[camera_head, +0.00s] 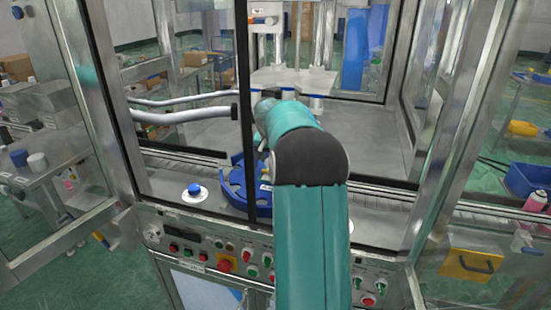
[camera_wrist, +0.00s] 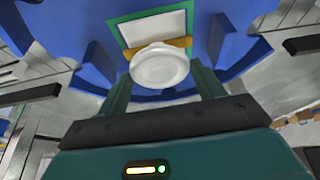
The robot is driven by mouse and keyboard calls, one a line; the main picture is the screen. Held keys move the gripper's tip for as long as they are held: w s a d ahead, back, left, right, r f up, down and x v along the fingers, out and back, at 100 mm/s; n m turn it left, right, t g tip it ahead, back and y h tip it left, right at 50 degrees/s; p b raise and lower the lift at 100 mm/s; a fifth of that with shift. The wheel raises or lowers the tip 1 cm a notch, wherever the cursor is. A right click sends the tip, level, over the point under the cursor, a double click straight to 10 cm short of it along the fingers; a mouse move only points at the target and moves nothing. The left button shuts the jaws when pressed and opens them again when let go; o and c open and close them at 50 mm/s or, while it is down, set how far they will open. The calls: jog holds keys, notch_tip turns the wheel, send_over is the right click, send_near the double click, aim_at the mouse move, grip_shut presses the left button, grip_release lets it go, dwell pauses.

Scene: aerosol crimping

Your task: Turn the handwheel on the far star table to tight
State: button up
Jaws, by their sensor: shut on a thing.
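In the wrist view, my gripper (camera_wrist: 162,76) has its two teal fingers on either side of a white round handwheel (camera_wrist: 159,66) and is shut on it. The handwheel sits over a blue star table (camera_wrist: 75,22) with notches along its edge. In the head view, my teal arm reaches into the machine and hides the gripper and the handwheel. Part of a blue star table (camera_head: 232,186) shows left of my arm. I cannot tell from the head view whether it is the far one.
A metal-framed cabinet with clear panels surrounds the work area, with an upright post (camera_head: 459,120) at right. A blue-topped white piece (camera_head: 195,193) stands at front left. Grey hoses (camera_head: 180,115) run at back left. A control panel (camera_head: 205,250) with several buttons lies in front.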

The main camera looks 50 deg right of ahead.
jog(key=shift+m, duration=0.3)
jog(key=o, duration=1)
jog(key=shift+c, duration=0.2)
jog(key=v, duration=1.4)
jog(key=shift+w, duration=0.15)
